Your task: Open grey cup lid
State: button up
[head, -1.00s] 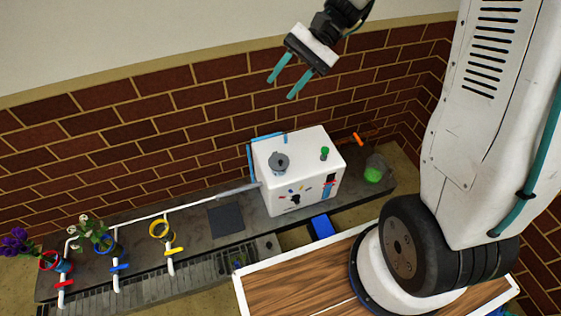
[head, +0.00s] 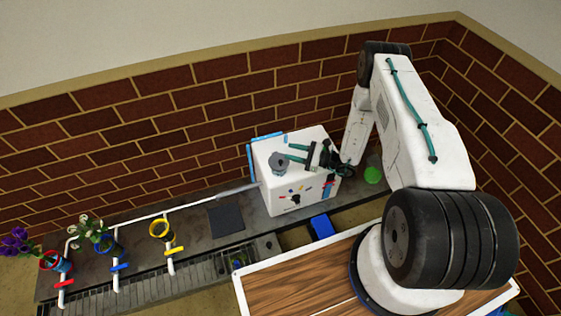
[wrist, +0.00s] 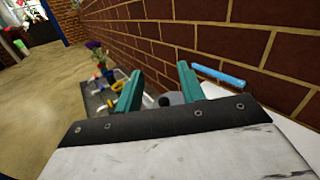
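The grey cup lid (head: 279,161) sits on top of the white box (head: 283,201), toward its left side. My gripper (head: 288,153) is low over the box top, coming from the right, with its two teal fingers pointing left at the lid. The fingers look apart, and the fingertips are at or very near the lid; I cannot tell whether they touch it. In the wrist view the fingers (wrist: 158,92) are spread, with a grey round part of the lid (wrist: 171,99) between and beyond them. The green knob on the box is hidden by my gripper.
A blue bar (head: 267,136) stands along the box's back left edge. A green-filled container (head: 373,175) is to the right. Flower pots and a yellow ring (head: 161,229) stand left. The brick wall (head: 200,130) is close behind.

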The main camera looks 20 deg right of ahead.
aim_at(281, 161)
jog(key=f+m, duration=0.1)
jog(key=f, duration=0.1)
jog(key=s+f+m+t+h, duration=0.1)
jog(key=f, duration=0.1)
jog(key=s+f+t+h, duration=0.1)
jog(key=f, duration=0.2)
jog(key=shift+s+d+f+m, duration=0.1)
jog(key=shift+s+d+m, duration=0.15)
jog(key=shift+d+m, duration=0.15)
jog(key=x, duration=0.7)
jog(key=shift+w+a, duration=0.15)
grip_shut()
